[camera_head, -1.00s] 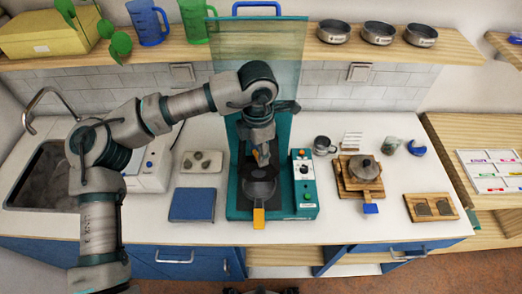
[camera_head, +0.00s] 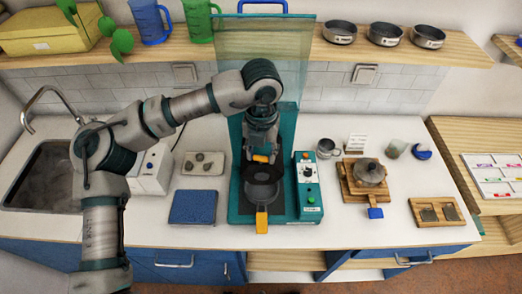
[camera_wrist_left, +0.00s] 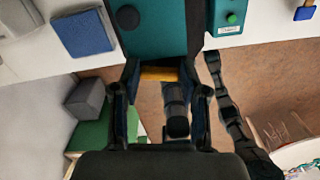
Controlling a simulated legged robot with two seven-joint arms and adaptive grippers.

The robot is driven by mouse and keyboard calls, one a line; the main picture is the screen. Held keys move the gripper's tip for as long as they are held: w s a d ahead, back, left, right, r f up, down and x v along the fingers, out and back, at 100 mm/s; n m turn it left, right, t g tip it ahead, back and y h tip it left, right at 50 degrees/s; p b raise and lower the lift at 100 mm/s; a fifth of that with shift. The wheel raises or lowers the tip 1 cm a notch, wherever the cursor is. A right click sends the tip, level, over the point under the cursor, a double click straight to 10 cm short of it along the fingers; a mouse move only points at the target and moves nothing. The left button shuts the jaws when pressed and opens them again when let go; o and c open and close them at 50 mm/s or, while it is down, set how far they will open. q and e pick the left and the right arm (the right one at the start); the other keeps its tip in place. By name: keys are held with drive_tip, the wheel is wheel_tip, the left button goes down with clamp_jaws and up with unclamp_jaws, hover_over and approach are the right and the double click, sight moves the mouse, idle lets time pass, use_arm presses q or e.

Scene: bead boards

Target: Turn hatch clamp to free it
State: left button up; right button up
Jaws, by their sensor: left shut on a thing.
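My left gripper (camera_head: 261,157) is shut on an orange bar, which appears to be the hatch clamp (camera_wrist_left: 158,74). The bar lies level across the picture between the two fingers in the left wrist view. In the head view it shows just below the gripper's dark wrist, in front of the clear teal hatch panel (camera_head: 290,45). The gripper hides the clamp's mounting. Below it, a dark round pan (camera_head: 262,190) with an orange handle (camera_head: 262,222) sits on the teal machine base (camera_head: 240,208). My right gripper is not in view.
A control box (camera_head: 308,187) stands right of the base. A blue mat (camera_head: 194,207) lies to the left, with a sink (camera_head: 45,180) beyond. A shelf with bowls (camera_head: 384,35) runs behind.

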use_arm(q)
drive_tip(key=shift+s+d+f+n, duration=0.1)
drive_tip(key=shift+s+n, duration=0.05)
drive_tip(key=shift+n, duration=0.95)
drive_tip(key=o, duration=1.1)
drive_tip(key=shift+o, duration=0.2)
drive_tip(key=shift+s+d, duration=0.1)
drive_tip(key=shift+s, duration=0.05)
